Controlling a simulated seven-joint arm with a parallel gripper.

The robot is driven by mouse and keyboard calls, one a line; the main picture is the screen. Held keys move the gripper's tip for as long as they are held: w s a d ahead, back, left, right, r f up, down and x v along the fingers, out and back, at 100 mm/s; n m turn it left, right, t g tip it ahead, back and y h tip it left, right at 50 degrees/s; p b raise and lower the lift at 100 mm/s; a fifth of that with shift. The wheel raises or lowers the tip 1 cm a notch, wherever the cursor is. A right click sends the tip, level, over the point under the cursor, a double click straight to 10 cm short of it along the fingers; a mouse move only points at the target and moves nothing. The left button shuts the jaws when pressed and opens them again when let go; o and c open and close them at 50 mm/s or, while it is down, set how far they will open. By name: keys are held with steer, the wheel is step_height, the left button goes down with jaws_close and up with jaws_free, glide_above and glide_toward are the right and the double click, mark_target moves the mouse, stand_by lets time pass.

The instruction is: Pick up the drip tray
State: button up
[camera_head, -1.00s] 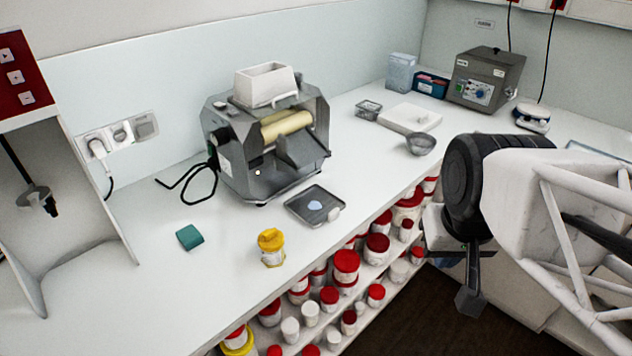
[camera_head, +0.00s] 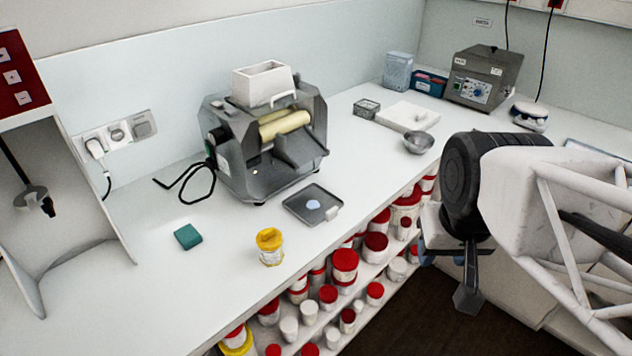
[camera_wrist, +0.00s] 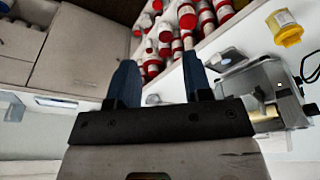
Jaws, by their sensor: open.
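The drip tray (camera_head: 299,207) is a flat, dark grey square tray with a pale patch of cream on it and a light tab at its right edge. It lies on the white counter in front of the cream mill (camera_head: 265,145). It also shows in the wrist view, where the tray (camera_wrist: 228,60) lies on the counter beside the mill (camera_wrist: 255,90). My gripper (camera_head: 449,275) hangs to the right of the counter's front edge, well away from the tray. In the wrist view its two blue fingers (camera_wrist: 160,85) are spread apart with nothing between them.
A yellow-lidded jar (camera_head: 270,247) and a green block (camera_head: 188,237) stand left of the tray. A metal bowl (camera_head: 418,142) and a white scale-like slab (camera_head: 407,117) sit farther back right. Shelves of red-lidded jars (camera_head: 345,265) are below the counter edge.

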steer(key=m+g, duration=0.3)
steer(key=m, duration=0.6)
glide_above(332, 208)
step_height(332, 208, down, 12)
steer(key=shift+s+d+f, duration=0.15)
steer(key=shift+f, duration=0.05)
steer(key=shift+w+a+f, duration=0.2)
steer(key=shift+w, duration=0.05)
steer(key=shift+f, duration=0.1)
steer(key=shift+f, duration=1.2)
steer(key=shift+f, duration=0.1)
